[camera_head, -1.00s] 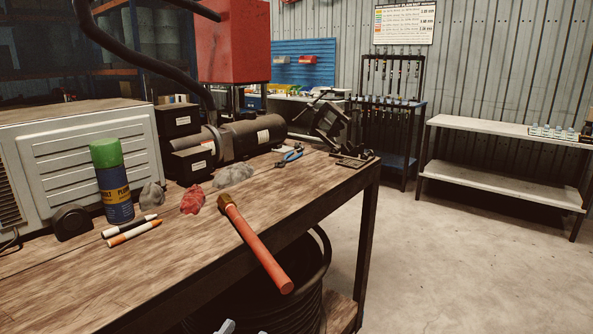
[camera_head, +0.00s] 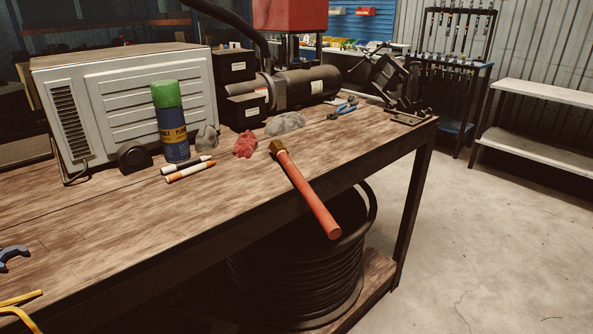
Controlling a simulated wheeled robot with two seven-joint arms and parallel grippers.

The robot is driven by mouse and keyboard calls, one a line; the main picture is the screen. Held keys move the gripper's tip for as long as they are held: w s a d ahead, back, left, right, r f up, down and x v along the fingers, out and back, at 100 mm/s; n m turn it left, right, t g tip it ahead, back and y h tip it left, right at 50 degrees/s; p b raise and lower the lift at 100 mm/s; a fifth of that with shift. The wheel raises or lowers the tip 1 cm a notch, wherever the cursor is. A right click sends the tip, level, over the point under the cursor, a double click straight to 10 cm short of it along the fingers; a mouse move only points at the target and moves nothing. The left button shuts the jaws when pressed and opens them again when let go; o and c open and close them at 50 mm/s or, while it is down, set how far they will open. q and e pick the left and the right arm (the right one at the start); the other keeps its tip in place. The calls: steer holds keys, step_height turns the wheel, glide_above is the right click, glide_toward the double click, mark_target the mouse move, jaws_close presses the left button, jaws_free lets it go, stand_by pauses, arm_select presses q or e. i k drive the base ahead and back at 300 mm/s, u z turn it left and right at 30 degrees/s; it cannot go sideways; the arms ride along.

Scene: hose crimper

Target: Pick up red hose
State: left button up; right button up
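The red hose (camera_head: 309,195) lies on the wooden workbench (camera_head: 215,205). It is a short straight piece with a brass-coloured fitting (camera_head: 278,147) at its far end. Its near end sticks out past the bench's front edge, above a black coil below. Nothing holds it and its whole length is in view. Neither my left nor my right gripper shows in the head view.
Blue pliers (camera_head: 342,109) lie at the back. A black coil (camera_head: 300,275) sits below. Floor at right is clear.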

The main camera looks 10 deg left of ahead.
mark_target(332, 229)
steer(key=k, duration=0.5)
steer(key=z, duration=1.15)
steer(key=i, duration=0.9)
steer(key=u, duration=2.75)
